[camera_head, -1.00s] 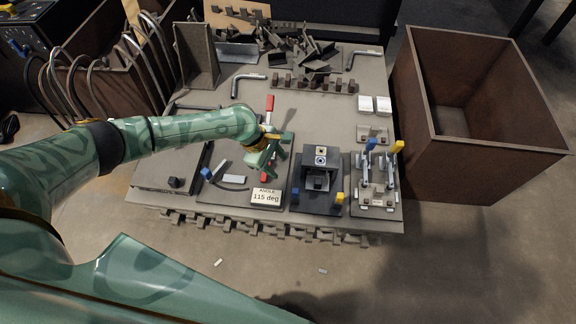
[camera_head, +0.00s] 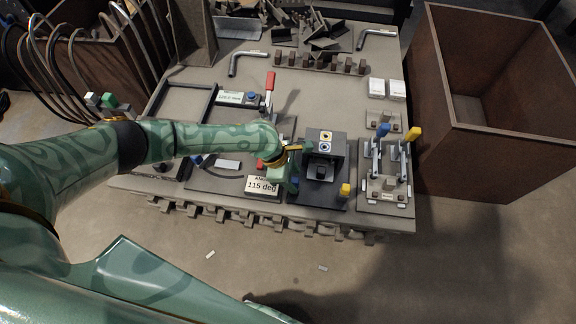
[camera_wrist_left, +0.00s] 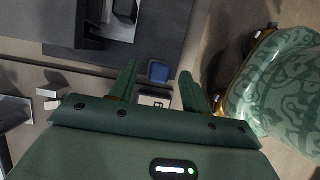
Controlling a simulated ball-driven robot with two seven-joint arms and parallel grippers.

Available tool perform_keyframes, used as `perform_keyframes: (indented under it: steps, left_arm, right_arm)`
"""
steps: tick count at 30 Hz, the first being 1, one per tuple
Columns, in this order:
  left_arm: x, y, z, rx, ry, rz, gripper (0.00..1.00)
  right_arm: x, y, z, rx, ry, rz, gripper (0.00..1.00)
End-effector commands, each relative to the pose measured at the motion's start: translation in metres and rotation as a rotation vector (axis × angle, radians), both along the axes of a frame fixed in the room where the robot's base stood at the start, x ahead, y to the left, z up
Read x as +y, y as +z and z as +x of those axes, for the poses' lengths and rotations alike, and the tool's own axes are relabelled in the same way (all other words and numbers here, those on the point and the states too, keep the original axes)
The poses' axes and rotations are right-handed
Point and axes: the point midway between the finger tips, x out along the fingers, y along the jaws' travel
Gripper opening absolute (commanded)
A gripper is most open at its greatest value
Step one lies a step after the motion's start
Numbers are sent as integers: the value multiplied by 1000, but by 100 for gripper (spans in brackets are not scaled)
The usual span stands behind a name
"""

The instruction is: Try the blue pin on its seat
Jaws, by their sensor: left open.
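The blue pin (camera_head: 295,184) stands at the front left of the black fixture (camera_head: 338,152), mostly hidden behind my left gripper in the head view. In the left wrist view the blue pin (camera_wrist_left: 158,72) shows as a blue square top between the fingertips, with a gap on each side. My left gripper (camera_head: 290,180) is open and points down over it; its two green fingers also show in the left wrist view (camera_wrist_left: 159,75). A pale label (camera_wrist_left: 155,101) lies beside the pin. A yellow pin (camera_head: 344,190) stands at the fixture's front right. My right gripper is not seen.
Toggle clamps with a blue handle (camera_head: 384,132) and a yellow handle (camera_head: 412,133) stand to the right. The angle sign (camera_head: 262,186) reads 115 deg, and a red lever (camera_head: 270,82) stands behind. A brown crate (camera_head: 500,165) stands right of the table.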

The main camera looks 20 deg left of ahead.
Motion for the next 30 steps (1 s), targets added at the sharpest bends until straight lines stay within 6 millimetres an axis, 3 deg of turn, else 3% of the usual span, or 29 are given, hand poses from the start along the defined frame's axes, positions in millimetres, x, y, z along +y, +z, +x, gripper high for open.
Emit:
perform_keyframes:
  steps: [1,3,14,15,20,30]
  left_arm:
    - [-2,-11,0,4,-1,0,47]
    - [-5,-16,1,2,-1,0,47]
    - [-8,-17,3,-3,-1,0,47]
    - [-8,-17,3,-3,-1,0,44]
    - [-8,-17,3,-3,-1,0,0]
    - [-8,-10,3,-4,-1,0,0]
  right_arm:
    - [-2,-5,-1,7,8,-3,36]
    - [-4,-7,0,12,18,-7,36]
    - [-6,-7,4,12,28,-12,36]
    - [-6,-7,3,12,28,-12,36]
    - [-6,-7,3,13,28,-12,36]
    - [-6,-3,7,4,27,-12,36]
